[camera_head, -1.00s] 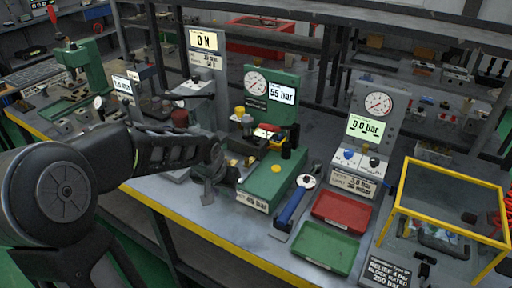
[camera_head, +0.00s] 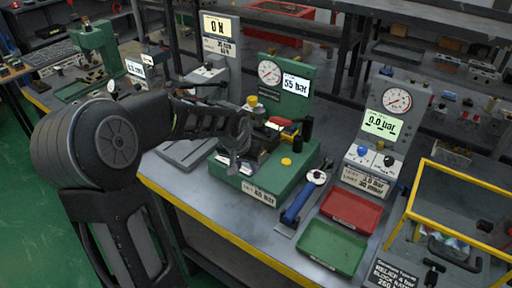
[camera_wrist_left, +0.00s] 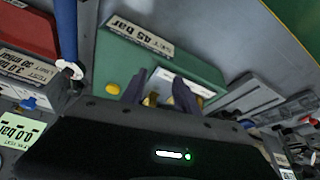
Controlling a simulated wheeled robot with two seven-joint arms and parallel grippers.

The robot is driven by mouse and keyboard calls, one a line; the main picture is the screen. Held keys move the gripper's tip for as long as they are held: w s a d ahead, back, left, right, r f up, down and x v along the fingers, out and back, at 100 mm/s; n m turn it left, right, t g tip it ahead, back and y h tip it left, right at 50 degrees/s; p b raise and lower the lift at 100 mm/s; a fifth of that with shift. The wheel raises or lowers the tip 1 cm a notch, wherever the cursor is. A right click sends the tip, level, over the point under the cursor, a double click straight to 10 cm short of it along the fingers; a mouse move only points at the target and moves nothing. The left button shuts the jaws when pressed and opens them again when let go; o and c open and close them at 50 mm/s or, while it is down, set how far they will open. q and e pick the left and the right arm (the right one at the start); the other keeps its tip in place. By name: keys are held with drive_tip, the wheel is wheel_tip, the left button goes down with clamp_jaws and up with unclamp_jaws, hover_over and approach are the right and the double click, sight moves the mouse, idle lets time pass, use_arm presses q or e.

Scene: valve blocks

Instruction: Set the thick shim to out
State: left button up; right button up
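The green valve-block fixture (camera_head: 262,178) stands on the bench with a 45 bar label on its front and a yellow button on top. Its gauge panel (camera_head: 285,90) reads 55 bar. My left gripper (camera_head: 240,160) is over the left part of this fixture. In the left wrist view its two dark fingers (camera_wrist_left: 160,88) stand apart, with small brass-coloured parts (camera_wrist_left: 152,99) between or behind them. I cannot tell whether they touch anything. A red-handled part (camera_head: 283,121) sits right of the gripper. I cannot pick out the thick shim. My right gripper is not in view.
A blue-handled tool (camera_head: 298,205) lies right of the fixture. Beyond it are a red tray (camera_head: 351,210), a green tray (camera_head: 331,248) and a 0.0 bar test panel (camera_head: 384,122). A yellow-framed box (camera_head: 455,172) stands at right. A force-display stand (camera_head: 219,60) stands behind my arm.

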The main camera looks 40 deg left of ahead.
use_arm(q)
drive_tip(key=w+p, duration=0.1)
drive_tip(key=w, duration=0.1)
drive_tip(key=w+a, duration=0.1)
drive_tip(key=w, duration=0.2)
drive_tip(key=w+a+p, duration=0.1)
drive_tip(key=w, duration=0.1)
drive_tip(key=shift+w+a+p, duration=0.15)
drive_tip(key=shift+w+p, duration=0.15)
drive_tip(key=shift+w, duration=0.05)
drive_tip(key=shift+w+a+f, duration=0.1)
drive_tip(key=shift+w+f, duration=0.2)
drive_tip(key=shift+f, duration=0.3)
drive_tip(key=shift+c, duration=0.5)
clamp_jaws()
